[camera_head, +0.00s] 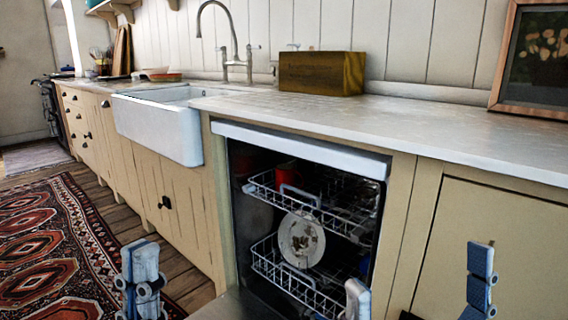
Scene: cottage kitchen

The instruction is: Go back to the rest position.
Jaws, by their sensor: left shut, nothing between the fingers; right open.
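My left gripper (142,265) is at the bottom left, in front of the rug and the cabinet fronts. Its fingers are together with nothing between them. My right gripper (418,280) is at the bottom right, with one finger before the dishwasher's right side and the other before the cabinet door. Its fingers are wide apart and empty. Both grippers are cut off by the lower edge of the picture, and both are apart from the dishes.
The dishwasher (303,149) is open, its lowered door (235,305) at the bottom. A red cup (287,174) is in the upper rack and a patterned plate (301,239) stands below. The worktop (440,128) holds a wooden box (320,73) and a picture frame (498,85).

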